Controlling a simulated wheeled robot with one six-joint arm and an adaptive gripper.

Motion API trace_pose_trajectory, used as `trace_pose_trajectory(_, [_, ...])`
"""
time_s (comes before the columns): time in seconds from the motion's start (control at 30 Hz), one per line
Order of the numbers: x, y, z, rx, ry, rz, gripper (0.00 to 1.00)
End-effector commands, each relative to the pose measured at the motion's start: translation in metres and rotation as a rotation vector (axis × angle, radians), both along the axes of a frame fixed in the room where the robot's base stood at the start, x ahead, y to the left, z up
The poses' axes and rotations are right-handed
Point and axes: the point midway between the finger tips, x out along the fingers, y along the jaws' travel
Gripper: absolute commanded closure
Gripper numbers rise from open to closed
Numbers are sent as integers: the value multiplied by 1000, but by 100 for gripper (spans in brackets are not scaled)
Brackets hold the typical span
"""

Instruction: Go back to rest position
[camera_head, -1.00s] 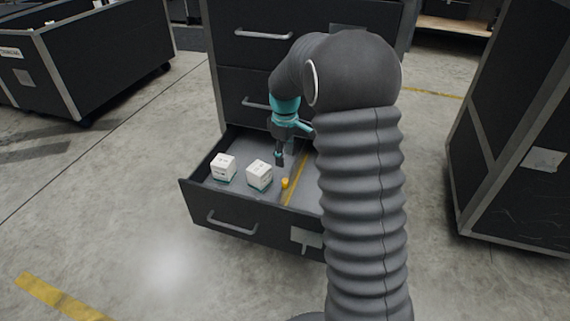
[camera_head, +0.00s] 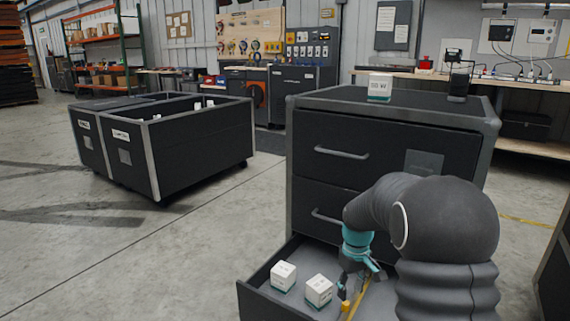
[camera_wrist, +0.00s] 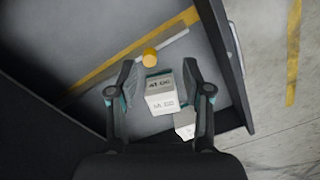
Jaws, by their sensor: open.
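My gripper (camera_head: 358,279) is above the open bottom drawer (camera_head: 264,301) of a dark cabinet. In the wrist view my gripper (camera_wrist: 160,82) has its two fingers apart, with a white box (camera_wrist: 161,95) showing between and beyond them. I cannot tell how far below the fingers that box lies. In the head view two white boxes with teal bases, one at left (camera_head: 284,276) and one at right (camera_head: 318,290), sit in the drawer left of my gripper. A small yellow-orange cylinder (camera_wrist: 150,57) lies near the yellow strip on the drawer floor.
The cabinet (camera_head: 385,135) stands close behind my arm, with a white box (camera_head: 380,87) and a dark device on top. Dark wheeled totes (camera_head: 205,145) stand at the left. Open concrete floor lies between. Another dark case edges in at lower right. Workbenches line the back wall.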

Motion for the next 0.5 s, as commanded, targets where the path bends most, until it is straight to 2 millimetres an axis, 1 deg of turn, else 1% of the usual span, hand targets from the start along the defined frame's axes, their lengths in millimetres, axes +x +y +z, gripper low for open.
trace_pose_trajectory(0.03, [-13,1,7,-2,-3,-46,50])
trace_pose_trajectory(0.27, [-59,6,33,-9,-28,-201,50])
trace_pose_trajectory(0.37, [-82,8,50,-9,-51,-263,50])
trace_pose_trajectory(0.5, [-120,12,75,-5,-98,-348,50])
